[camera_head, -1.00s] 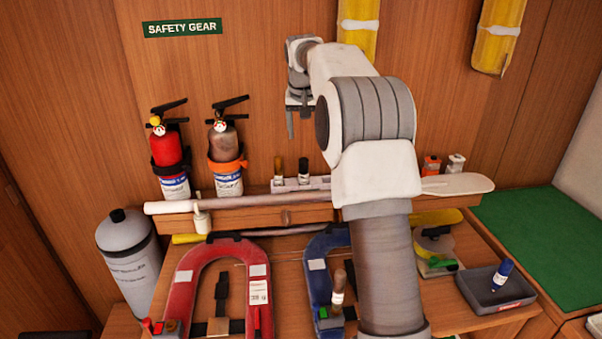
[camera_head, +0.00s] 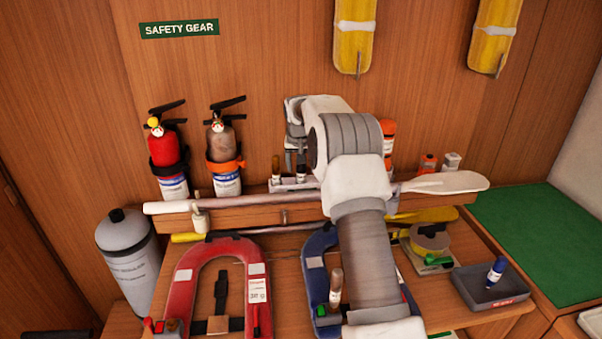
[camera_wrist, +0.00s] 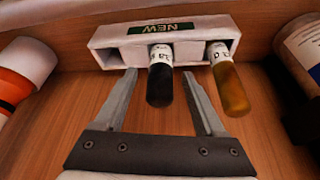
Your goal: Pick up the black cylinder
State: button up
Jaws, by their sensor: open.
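The black cylinder (camera_wrist: 160,82) has a white label band and sits in a white rack (camera_wrist: 175,30) marked "NEW". In the head view the black cylinder (camera_head: 301,172) stands on the shelf, partly behind my arm. My gripper (camera_wrist: 163,75) is open in the wrist view, with one finger on each side of the black cylinder. I cannot tell whether a finger touches it. In the head view my gripper (camera_head: 293,160) is at the rack, mostly hidden by my arm.
An amber-brown cylinder (camera_wrist: 229,88) stands in the same rack, close beside the right finger. An orange-and-white object (camera_wrist: 22,75) is at the wrist view's left edge. A white oar (camera_head: 250,202) lies along the shelf front.

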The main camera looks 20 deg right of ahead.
jog(key=shift+w+d+f, duration=0.1)
jog(key=shift+f, duration=0.2)
jog(key=shift+c, duration=0.4)
grip_shut()
jog(key=shift+r, duration=0.1)
